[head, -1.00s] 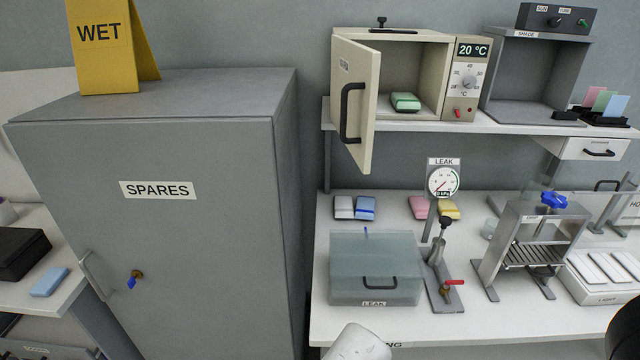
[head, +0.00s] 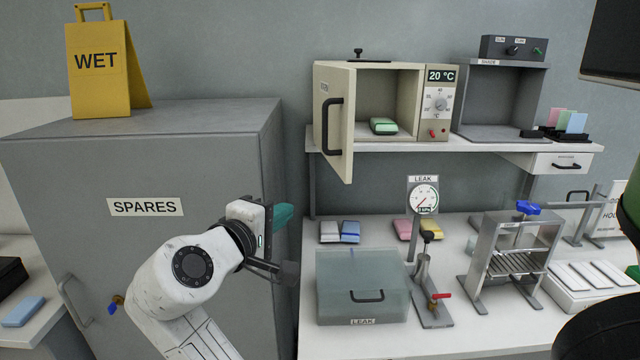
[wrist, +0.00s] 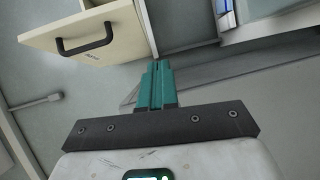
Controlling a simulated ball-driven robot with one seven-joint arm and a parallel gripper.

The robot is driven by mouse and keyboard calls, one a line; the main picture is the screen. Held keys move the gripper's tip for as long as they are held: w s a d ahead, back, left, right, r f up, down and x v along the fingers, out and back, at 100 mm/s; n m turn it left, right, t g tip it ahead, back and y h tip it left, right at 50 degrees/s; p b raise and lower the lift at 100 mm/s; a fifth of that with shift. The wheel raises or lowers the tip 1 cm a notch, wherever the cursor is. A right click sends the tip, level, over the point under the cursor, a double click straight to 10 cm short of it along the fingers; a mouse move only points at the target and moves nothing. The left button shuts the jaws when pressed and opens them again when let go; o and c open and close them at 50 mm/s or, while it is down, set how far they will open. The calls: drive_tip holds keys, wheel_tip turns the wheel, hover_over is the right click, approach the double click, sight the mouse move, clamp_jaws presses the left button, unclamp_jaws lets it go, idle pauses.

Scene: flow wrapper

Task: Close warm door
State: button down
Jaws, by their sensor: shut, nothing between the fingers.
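The cream warm box (head: 389,96) stands on the upper shelf with its door (head: 334,125) swung wide open toward me on its left side. The door has a dark vertical handle (head: 332,126). A green packet (head: 383,126) lies inside the box. My gripper (head: 284,215) is below and left of the door, in front of the grey cabinet's right side, apart from the door. Its teal fingers are shut and empty. In the wrist view the fingers (wrist: 158,84) point toward the door (wrist: 86,38) and its handle (wrist: 84,37), with a gap between.
The grey SPARES cabinet (head: 140,240) stands left, with a yellow WET sign (head: 100,68) on top. A clear LEAK box (head: 362,290), gauge (head: 424,198) and metal press (head: 508,260) stand on the bench below the shelf (head: 460,146).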

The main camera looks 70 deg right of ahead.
wheel_tip(320, 180, up, 6)
drive_tip(key=a+f+m+g+h, duration=0.1)
drive_tip(key=a+g, duration=0.1)
drive_tip(key=p, duration=0.2)
approach(344, 161)
drive_tip(key=w+d, duration=0.2)
drive_tip(key=d, duration=0.1)
drive_tip(key=shift+s+d+p, duration=0.45)
drive_tip(key=shift+s+d, duration=0.6)
drive_tip(key=shift+d, duration=0.05)
drive_tip(key=shift+s+d+f, duration=0.15)
drive_tip(key=shift+s+d, duration=0.15)
drive_tip(key=shift+s, duration=0.1)
